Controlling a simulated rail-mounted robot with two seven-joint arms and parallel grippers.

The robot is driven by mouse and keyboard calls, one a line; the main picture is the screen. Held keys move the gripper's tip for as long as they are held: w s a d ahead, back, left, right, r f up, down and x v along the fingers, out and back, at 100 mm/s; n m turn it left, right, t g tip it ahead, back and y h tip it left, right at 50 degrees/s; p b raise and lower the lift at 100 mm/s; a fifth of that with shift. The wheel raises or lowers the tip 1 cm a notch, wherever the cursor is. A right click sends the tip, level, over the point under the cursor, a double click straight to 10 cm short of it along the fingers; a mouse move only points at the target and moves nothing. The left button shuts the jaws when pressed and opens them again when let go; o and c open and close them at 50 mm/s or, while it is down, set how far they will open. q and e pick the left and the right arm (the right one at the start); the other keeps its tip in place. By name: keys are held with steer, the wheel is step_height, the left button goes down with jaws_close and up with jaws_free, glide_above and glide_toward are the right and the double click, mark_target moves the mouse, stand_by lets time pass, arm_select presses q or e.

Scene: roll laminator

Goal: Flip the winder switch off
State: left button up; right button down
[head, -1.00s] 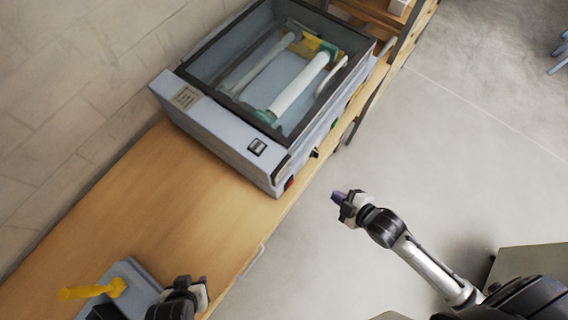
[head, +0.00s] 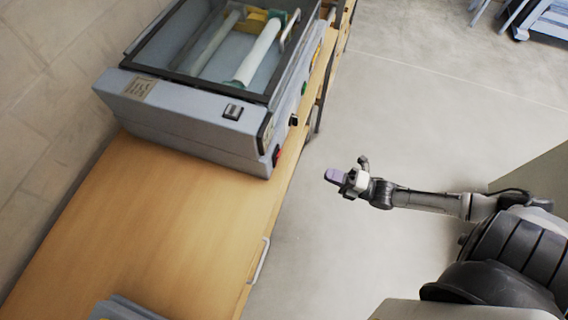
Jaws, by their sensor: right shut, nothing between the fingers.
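The grey roll laminator (head: 185,125) stands on a wooden bench at upper left. A small black rocker switch (head: 233,112) sits on its front panel; its marking and which way it is tipped are too small to read. A red switch (head: 277,156), a black knob (head: 293,120) and a green button (head: 304,88) show along its right side. I cannot tell from labels which is the winder switch. My right gripper (head: 335,176) is shut and empty, over the floor to the right of the laminator, apart from it. My left gripper is out of view.
The wooden bench top (head: 170,220) is clear in front of the laminator. A bench handle (head: 260,262) sticks out at its right edge. A grey object (head: 122,309) shows at the bottom edge. A blue cart (head: 545,22) stands far right. Open floor lies between.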

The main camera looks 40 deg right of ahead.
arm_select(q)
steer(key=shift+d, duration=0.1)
arm_select(e)
steer(key=shift+d, duration=0.1)
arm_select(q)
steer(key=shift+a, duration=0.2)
arm_select(e)
glide_toward(278, 157)
steer(key=w+a, duration=0.1)
steer(key=w, duration=0.4)
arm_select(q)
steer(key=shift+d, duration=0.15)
arm_select(e)
steer(key=shift+f+x, duration=0.2)
steer(key=shift+x, duration=1.05)
steer(key=shift+w, duration=0.1)
